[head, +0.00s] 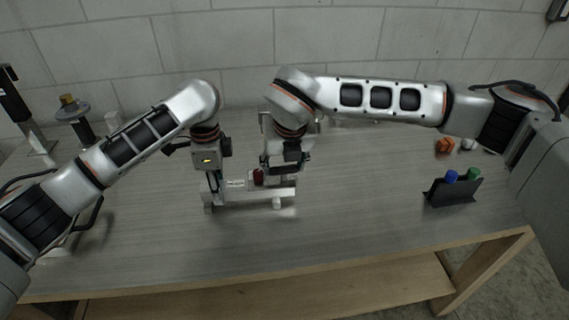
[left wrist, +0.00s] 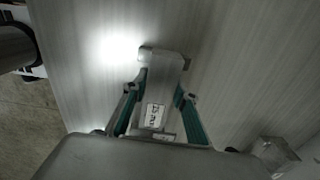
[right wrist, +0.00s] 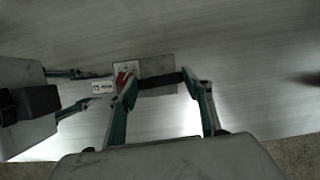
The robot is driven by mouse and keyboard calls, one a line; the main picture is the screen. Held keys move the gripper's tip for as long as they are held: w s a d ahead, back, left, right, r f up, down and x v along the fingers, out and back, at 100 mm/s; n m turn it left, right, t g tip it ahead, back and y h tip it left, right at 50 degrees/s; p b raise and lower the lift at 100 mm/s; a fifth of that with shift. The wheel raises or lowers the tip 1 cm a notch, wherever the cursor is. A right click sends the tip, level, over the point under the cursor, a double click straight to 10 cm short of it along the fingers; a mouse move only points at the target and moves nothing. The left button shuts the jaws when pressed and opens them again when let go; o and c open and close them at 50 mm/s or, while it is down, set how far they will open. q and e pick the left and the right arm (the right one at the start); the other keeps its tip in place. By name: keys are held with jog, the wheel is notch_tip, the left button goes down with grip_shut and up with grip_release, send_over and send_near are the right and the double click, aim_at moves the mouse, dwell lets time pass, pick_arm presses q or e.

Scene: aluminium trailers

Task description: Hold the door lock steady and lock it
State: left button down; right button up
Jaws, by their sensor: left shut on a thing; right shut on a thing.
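The door lock (head: 247,195) is a pale metal bar-like body on the table, with a white label and a red part (right wrist: 122,76). In the left wrist view the lock (left wrist: 164,68) lies between my left fingers. My left gripper (head: 213,188) is shut on the lock's left end; its fingers also show at the left of the right wrist view. My right gripper (head: 275,178) is over the right part of the lock, its fingers at the two ends of a dark bar-shaped handle (right wrist: 158,82) and shut on it. The fingers partly hide the red part and the handle's ends.
A black holder (head: 452,192) with a blue and a green item stands at the right of the table. An orange object (head: 444,146) lies behind it. Metal stands (head: 75,115) are at the back left. The table (head: 350,180) is clear around the lock's front and right.

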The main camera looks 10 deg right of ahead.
jog(key=shift+m, duration=0.5)
jog(key=o, duration=1.1)
jog(key=shift+h, duration=0.3)
jog(key=v, duration=1.2)
jog(key=shift+r, duration=0.1)
pick_arm(q)
jog(key=c, duration=1.5)
grip_release()
